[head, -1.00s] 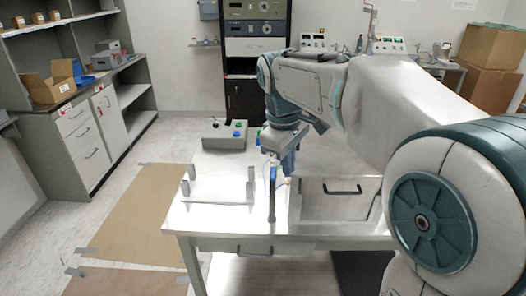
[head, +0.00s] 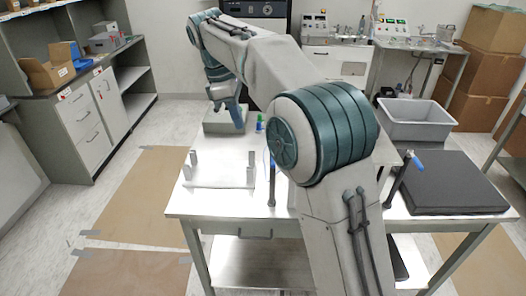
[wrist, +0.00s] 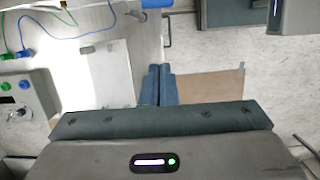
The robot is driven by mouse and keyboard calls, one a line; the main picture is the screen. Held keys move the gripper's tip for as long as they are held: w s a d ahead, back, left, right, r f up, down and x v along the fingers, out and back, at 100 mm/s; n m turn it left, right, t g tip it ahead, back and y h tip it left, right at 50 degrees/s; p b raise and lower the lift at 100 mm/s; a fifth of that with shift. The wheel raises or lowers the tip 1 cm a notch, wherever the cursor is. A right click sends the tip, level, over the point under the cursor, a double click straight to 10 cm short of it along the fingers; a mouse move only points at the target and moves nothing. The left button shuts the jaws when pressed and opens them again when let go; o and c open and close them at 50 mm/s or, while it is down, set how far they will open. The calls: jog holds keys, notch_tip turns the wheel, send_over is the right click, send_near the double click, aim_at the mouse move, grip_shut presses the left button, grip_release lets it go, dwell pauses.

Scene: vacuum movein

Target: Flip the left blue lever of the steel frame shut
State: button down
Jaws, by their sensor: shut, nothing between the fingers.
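The left lever (head: 272,187) stands upright near the front edge of the steel table, just left of my arm. Its blue grip is hard to make out against the arm. A second lever with a blue grip (head: 417,163) leans right on the other side of my arm. The steel frame between them is mostly hidden behind my arm. My gripper (head: 238,122) is shut and empty, well behind and left of the left lever, near the grey control box. Its closed fingers (wrist: 158,85) show in the wrist view. A blue piece (wrist: 155,3) shows at that view's top edge.
A flat plate with short posts (head: 220,178) lies left of the lever. The control box (head: 214,121) with coloured knobs is at the back. A black pad (head: 455,185) and a grey bin (head: 418,118) are on the right. Brown sheets (head: 150,190) cover floor at left.

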jog(key=d+f, duration=0.6)
jog(key=f, duration=0.4)
jog(key=shift+f+p, duration=0.15)
jog(key=shift+p, duration=0.15)
jog(key=shift+s+d, duration=0.1)
jog(key=shift+d, duration=0.1)
